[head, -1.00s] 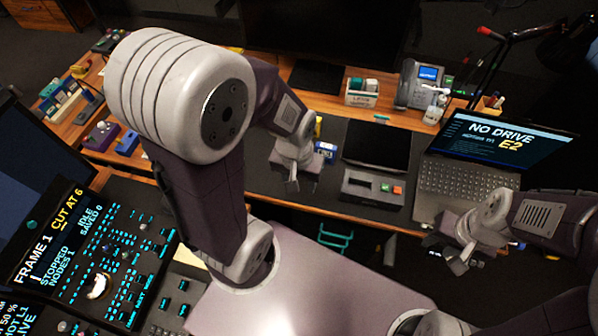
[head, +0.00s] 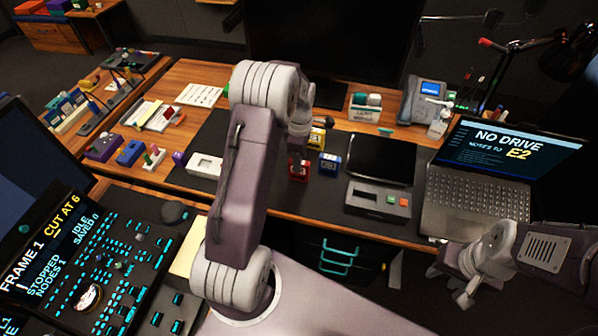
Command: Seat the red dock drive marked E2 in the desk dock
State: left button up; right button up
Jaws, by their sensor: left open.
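A red drive (head: 298,172) stands on the dark desk mat; its marking is too small to read. A blue drive (head: 329,163) is to its right and a yellow drive (head: 317,139) is behind. My right gripper (head: 451,284) is open and empty, low in front of the desk.
The laptop (head: 480,178) right of the dock reads "NO DRIVE" and "E2". A dark screen or pad (head: 381,158) lies behind the dock. A white device (head: 205,165) is left on the mat. A phone (head: 425,100) and labelled box (head: 364,107) stand behind.

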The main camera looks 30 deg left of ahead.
pick_arm(q)
jog(key=shift+w+a+f, duration=0.1)
jog(key=shift+w+f, duration=0.05)
jog(key=shift+f, duration=0.7)
jog(key=f, duration=0.5)
jog(key=shift+w+a, duration=0.1)
jog(key=shift+a, duration=0.1)
grip_shut()
